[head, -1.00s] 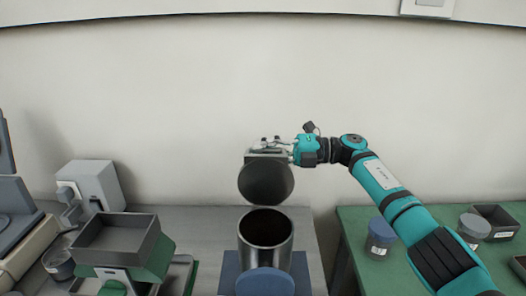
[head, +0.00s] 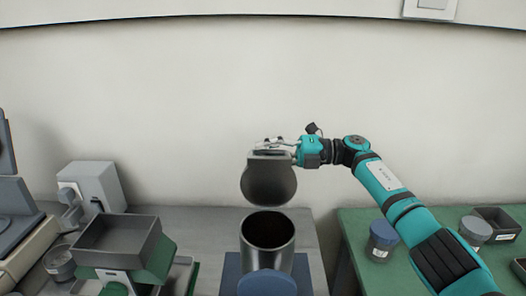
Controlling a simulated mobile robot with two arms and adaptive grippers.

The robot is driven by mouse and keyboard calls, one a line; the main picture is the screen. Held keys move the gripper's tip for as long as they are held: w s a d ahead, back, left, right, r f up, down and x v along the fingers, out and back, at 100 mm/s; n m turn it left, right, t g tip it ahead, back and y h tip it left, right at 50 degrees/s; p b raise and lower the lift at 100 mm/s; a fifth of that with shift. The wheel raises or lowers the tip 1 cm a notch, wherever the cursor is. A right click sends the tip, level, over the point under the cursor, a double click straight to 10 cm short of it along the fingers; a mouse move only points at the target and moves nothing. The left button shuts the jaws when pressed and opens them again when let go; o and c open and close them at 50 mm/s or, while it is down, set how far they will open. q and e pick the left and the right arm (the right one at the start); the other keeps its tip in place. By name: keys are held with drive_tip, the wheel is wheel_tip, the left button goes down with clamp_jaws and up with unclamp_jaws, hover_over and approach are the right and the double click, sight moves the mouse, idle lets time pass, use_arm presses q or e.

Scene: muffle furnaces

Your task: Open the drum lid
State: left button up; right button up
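The drum (head: 267,249) is a dark metal cylinder standing in the middle, and its round mouth is uncovered. The dark round drum lid (head: 268,184) stands nearly upright above the back rim, its flat face toward me. A narrow gap shows between lid and rim; whether a hinge joins them I cannot tell. My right gripper (head: 271,147) reaches in from the right and is shut on the lid's top edge; its fingertips are partly hidden. My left gripper is not in view.
A blue round part (head: 267,284) sits in front of the drum. A grey tray (head: 116,241) stands on the left, near a light grey device (head: 95,186). A green table (head: 360,222) on the right holds blue- and grey-lidded jars and a dark box (head: 497,222).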

drive_tip(key=d, duration=1.2)
drive_tip(key=shift+w, duration=0.1)
